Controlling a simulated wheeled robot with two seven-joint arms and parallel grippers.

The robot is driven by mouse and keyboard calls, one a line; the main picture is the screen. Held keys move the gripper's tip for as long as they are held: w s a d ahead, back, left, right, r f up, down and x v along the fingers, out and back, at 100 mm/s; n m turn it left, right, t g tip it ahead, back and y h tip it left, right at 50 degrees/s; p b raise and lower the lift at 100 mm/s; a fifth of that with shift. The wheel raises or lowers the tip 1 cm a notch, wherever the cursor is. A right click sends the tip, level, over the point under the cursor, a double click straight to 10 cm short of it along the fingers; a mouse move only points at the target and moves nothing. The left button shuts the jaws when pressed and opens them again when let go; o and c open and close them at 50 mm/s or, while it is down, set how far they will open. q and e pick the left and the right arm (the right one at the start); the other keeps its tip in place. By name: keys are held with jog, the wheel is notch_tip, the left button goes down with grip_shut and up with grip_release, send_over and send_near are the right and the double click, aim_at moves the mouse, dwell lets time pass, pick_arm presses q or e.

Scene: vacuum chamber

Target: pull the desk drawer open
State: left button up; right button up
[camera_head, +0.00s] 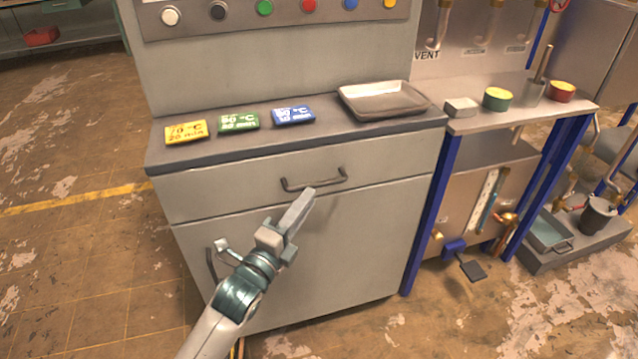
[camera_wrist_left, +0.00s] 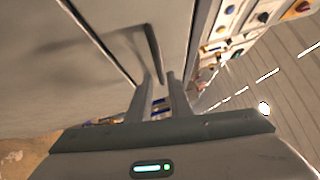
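The desk drawer (camera_head: 225,190) is a wide grey front under the desk top, and it looks closed. Its dark bar handle (camera_head: 314,182) sits right of the drawer's middle. My left gripper (camera_head: 308,196) is at the handle, with its fingertips just below the bar in the head view. In the left wrist view the two fingers (camera_wrist_left: 161,78) are apart with a narrow gap. The handle (camera_wrist_left: 153,52) reaches down to the fingertips there, and its lower end appears between them. I cannot tell whether either finger touches it. My right gripper is not in view.
A cupboard door with a side handle (camera_head: 211,264) is below the drawer. Yellow (camera_head: 186,132), green (camera_head: 238,121) and blue (camera_head: 293,115) labelled cards and a metal tray (camera_head: 384,100) lie on the desk. A blue-legged bench (camera_head: 490,122) stands close on the right. The floor in front is open.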

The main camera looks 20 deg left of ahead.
aim_at(319, 184)
pick_arm(q)
jog(key=x, duration=0.6)
jog(key=shift+w+r, duration=0.1)
jog(key=shift+w, duration=0.25)
grip_shut()
